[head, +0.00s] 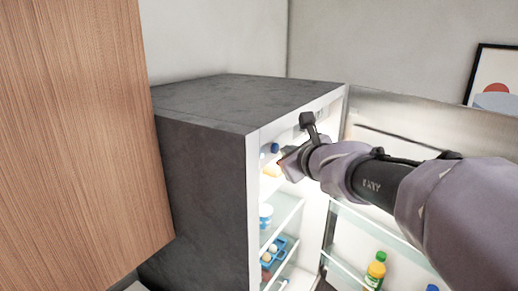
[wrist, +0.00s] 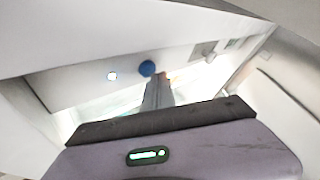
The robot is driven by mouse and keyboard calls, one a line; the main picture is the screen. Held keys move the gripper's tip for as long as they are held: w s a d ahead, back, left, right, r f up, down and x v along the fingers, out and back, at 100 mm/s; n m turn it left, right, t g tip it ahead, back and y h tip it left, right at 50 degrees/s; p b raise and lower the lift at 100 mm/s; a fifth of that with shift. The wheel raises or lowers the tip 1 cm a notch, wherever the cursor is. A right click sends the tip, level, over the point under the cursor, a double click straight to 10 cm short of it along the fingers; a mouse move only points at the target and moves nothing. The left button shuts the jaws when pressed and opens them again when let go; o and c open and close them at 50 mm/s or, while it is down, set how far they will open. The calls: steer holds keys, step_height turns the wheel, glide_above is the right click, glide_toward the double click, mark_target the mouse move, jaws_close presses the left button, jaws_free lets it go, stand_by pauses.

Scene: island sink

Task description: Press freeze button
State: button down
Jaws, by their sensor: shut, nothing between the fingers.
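A blue round button (wrist: 147,68) shows on the pale inner panel at the top of the open fridge, and a blue spot (head: 275,147) shows there in the head view. No label on it is legible, so I cannot tell for sure that it is the freeze button. A smaller light round spot (wrist: 112,76) sits to its left in the wrist view. My gripper (wrist: 157,80) is shut and empty, its tip just below and right of the blue button in the wrist view. I cannot tell whether it touches. In the head view my gripper (head: 284,162) reaches inside the fridge's upper part.
The dark grey fridge (head: 205,180) stands with its door (head: 430,115) open to the right. Glass shelves (head: 283,222) hold containers below my arm. A bottle (head: 375,270) stands in the door rack. A wooden panel (head: 75,130) fills the left.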

steer(key=s+d, duration=0.3)
steer(key=d, duration=0.2)
steer(key=shift+s, duration=0.25)
steer(key=s+a+f+n+g+y+b, duration=0.1)
steer(key=s+a+f+n+g+b, duration=0.15)
steer(key=s+f+n+b, duration=0.5)
steer(key=s+a+f+n+g+y+b, duration=0.1)
steer(key=s+a+f+n+b, duration=0.25)
steer(key=f+b, duration=0.8)
steer(key=s+a+f+n+g+b, duration=0.2)
steer(key=s+a+f+n+b, duration=0.35)
steer(key=f, duration=0.85)
steer(key=s+d+f+n+g+h+b, duration=0.1)
steer(key=s+d+f+n+b, duration=0.1)
steer(key=s+f+b, duration=0.5)
steer(key=s+d+f+n+g+h+b, duration=0.1)
steer(key=s+f+n+b, duration=0.4)
steer(key=f, duration=1)
steer(key=shift+s+d+f+g+h+b, duration=0.2)
steer(key=shift+s+d+g+h+b, duration=0.3)
steer(key=shift+s+d+b, duration=0.7)
